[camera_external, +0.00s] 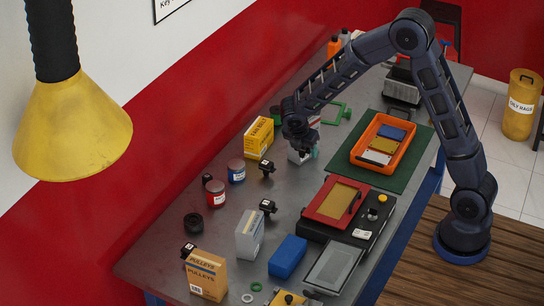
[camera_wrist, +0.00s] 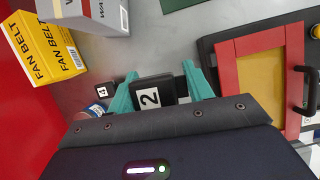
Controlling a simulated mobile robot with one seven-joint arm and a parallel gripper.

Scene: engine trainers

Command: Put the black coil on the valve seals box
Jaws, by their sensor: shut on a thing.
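My gripper (camera_wrist: 160,92), with teal fingers, is shut on a black coil (camera_wrist: 166,90) that carries a white label with the number 2. In the external view my gripper (camera_external: 304,153) is over the middle of the table, right of the yellow fan belt box (camera_external: 258,138). The held coil is hard to make out there. A grey-and-white box (camera_wrist: 95,14) stands ahead of the fingers in the wrist view, apart from the coil; its name is not readable. Another grey-white box (camera_external: 249,235) stands nearer the front. I cannot tell which is the valve seals box.
Small black coils (camera_external: 266,167) stand left of my gripper; one labelled 4 (camera_wrist: 103,91) shows in the wrist view. A red frame (camera_external: 336,201) lies to the right. An orange tray (camera_external: 383,140) sits on a green mat. A blue box (camera_external: 287,257) and a pulleys box (camera_external: 206,275) are nearer.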

